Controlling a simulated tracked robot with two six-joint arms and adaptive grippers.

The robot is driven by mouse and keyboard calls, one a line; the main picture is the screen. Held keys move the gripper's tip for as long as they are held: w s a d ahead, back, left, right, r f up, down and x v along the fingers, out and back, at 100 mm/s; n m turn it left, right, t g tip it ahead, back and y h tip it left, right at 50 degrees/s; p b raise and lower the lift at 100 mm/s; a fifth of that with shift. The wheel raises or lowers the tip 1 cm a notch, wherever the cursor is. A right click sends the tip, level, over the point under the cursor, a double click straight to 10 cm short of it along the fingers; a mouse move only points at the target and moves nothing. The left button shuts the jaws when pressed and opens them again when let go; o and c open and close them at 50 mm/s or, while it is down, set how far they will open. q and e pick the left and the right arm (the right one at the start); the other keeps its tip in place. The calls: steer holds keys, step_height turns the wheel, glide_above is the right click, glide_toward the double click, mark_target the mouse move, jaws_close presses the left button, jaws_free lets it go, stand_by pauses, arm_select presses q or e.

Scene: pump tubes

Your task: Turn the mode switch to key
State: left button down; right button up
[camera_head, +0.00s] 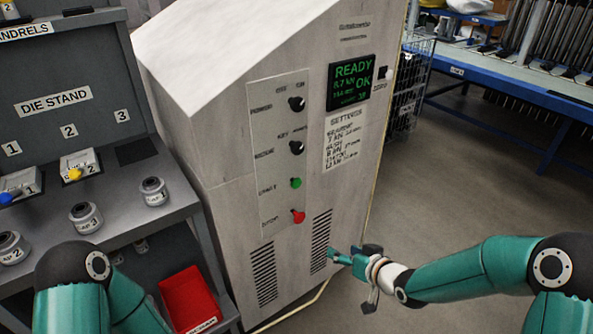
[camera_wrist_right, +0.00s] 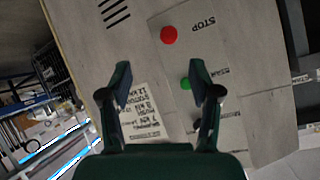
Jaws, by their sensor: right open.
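The mode switch (camera_head: 297,148) is a black knob on the pale panel of the grey cabinet, second from the top. Small lettering stands above it; I cannot clearly tell which mark it points at. My right gripper (camera_head: 345,262) is in front of the cabinet's lower right vents, below and to the right of the switch and apart from it. In the right wrist view, the right gripper (camera_wrist_right: 160,76) is open and empty, facing the panel. There its right finger covers part of the panel near the switch. My left arm shows at lower left, its gripper out of view.
Another black knob (camera_head: 297,104) sits above the mode switch; a green button (camera_head: 296,183) and red stop button (camera_head: 299,217) sit below. A display (camera_head: 351,80) reads READY. A die stand (camera_head: 100,215) is left, a red bin (camera_head: 190,300) below.

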steer(key=w+r+n+t+y+b, duration=0.2)
steer(key=w+r, duration=0.3)
steer(key=r, duration=0.1)
steer(key=n+t+y+b, duration=0.2)
steer(key=n+y+b, duration=0.1)
glide_toward(299, 151)
steer(key=p+x, duration=0.2)
steer(key=x, duration=0.6)
steer(key=shift+w+a+r+p, duration=0.15)
steer(key=shift+w+a+p, duration=0.05)
steer(key=shift+w+p, duration=0.1)
arm_select(q)
steer(key=shift+s+f, duration=0.1)
steer(key=shift+f, duration=2)
arm_select(e)
steer(key=shift+x, duration=1)
steer(key=c, duration=1)
steer(key=shift+a, duration=0.2)
steer(key=shift+c, duration=0.6)
steer(key=shift+d+n, duration=0.15)
steer(key=shift+n, duration=0.15)
